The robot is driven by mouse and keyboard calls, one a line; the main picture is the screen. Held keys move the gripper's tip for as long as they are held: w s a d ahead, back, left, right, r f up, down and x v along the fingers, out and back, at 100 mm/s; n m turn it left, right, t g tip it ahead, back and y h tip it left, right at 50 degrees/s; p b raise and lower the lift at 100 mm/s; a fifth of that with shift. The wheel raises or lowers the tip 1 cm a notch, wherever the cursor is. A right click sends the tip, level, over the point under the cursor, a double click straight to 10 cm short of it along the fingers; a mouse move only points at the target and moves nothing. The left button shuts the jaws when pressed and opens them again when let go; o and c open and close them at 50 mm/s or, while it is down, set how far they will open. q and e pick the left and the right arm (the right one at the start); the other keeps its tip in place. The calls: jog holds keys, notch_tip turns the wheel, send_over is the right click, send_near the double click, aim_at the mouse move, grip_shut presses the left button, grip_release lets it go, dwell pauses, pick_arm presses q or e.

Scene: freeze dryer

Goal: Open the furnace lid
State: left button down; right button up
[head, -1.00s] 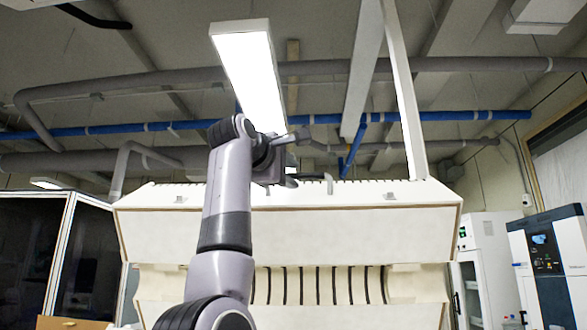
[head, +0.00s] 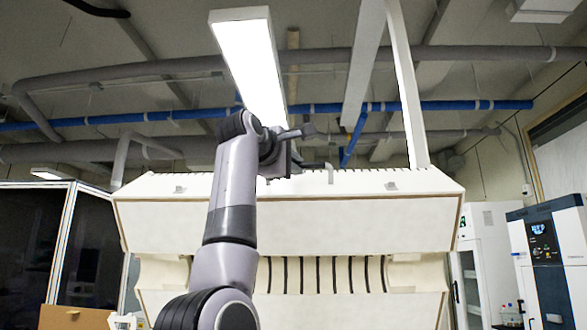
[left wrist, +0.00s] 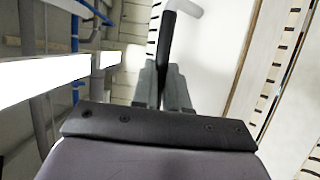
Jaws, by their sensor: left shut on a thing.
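The furnace (head: 290,225) is a wide cream-white body with a slanted front, and its lid (head: 365,180) forms the upper edge. My right gripper is not in view.
A white and dark-blue machine (head: 548,255) stands at the right, beside a white cabinet (head: 483,265). A dark glazed enclosure (head: 45,245) stands at the left. A ceiling lamp (head: 247,60) and pipes hang above; there is open air over the furnace.

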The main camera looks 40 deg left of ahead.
pick_arm(q)
jog(key=shift+m+t, duration=0.3)
jog(key=shift+t, duration=0.3)
jog(key=s+d+f+b, duration=0.2)
jog(key=s+b, duration=0.1)
jog(key=b, duration=0.2)
jog(key=shift+d+f, duration=0.35)
jog(key=shift+f, duration=0.05)
jog(key=c, duration=1.1)
grip_release()
jog(key=shift+c, duration=0.2)
jog(key=shift+s, duration=0.1)
jog(key=r+b+v, duration=0.1)
jog(key=b+v, duration=0.2)
jog(key=v, duration=0.4)
jog(key=shift+f, duration=0.4)
